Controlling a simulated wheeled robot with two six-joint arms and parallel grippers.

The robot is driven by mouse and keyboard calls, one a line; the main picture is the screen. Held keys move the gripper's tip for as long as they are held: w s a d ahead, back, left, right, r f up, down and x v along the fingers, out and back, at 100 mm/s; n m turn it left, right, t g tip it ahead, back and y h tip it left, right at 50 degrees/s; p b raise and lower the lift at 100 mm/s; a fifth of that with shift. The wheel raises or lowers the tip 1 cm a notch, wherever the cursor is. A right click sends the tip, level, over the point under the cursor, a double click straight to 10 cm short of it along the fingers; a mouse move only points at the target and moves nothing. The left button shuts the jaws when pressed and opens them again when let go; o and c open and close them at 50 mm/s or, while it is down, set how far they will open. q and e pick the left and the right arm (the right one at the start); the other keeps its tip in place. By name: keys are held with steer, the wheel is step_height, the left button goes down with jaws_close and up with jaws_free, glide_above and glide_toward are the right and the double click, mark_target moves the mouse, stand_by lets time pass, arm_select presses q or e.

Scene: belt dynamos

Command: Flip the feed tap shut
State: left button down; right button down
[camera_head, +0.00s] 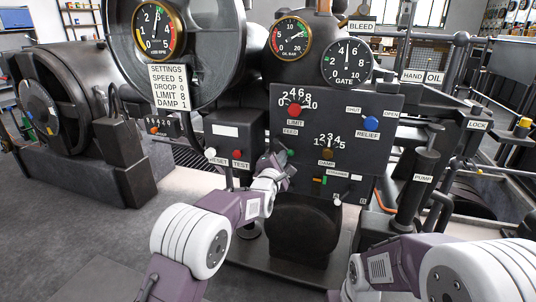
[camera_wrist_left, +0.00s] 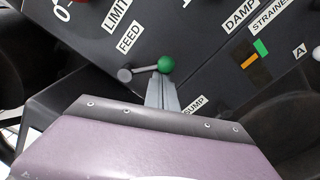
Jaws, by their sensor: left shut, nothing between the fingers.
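The feed tap is a short lever with a green ball (camera_head: 290,153) on the dark control panel, below the LIMIT and FEED labels. In the left wrist view its green ball (camera_wrist_left: 166,64) sits to the right of a round grey pivot (camera_wrist_left: 125,74), with the lever lying nearly level in that picture. My left gripper (camera_head: 279,163) is shut and empty in front of the panel. Its fingertips, seen in the left wrist view (camera_wrist_left: 160,82), are just below the green ball. I cannot tell whether they touch it. My right gripper is not in view.
The panel (camera_head: 370,109) also carries a red LIMIT knob (camera_head: 294,111), a blue RELIEF knob (camera_head: 371,124) and a DAMP knob (camera_head: 327,154). White RESET (camera_head: 210,153) and red TEST (camera_head: 237,154) knobs are left of my gripper. A pump handle (camera_head: 414,191) stands at right.

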mark_target(293, 144)
arm_select(q)
steer(key=n, duration=0.1)
steer(key=d+r+n+b, duration=0.1)
steer(key=n, duration=0.1)
steer(key=n+b, duration=0.1)
steer(key=n, duration=0.1)
steer(key=shift+s+d+r, duration=0.3)
steer(key=shift+d+r, duration=0.2)
steer(key=shift+r, duration=0.15)
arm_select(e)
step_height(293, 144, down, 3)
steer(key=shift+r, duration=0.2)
arm_select(q)
steer(key=shift+r+b, duration=0.2)
steer(key=shift+b, duration=0.1)
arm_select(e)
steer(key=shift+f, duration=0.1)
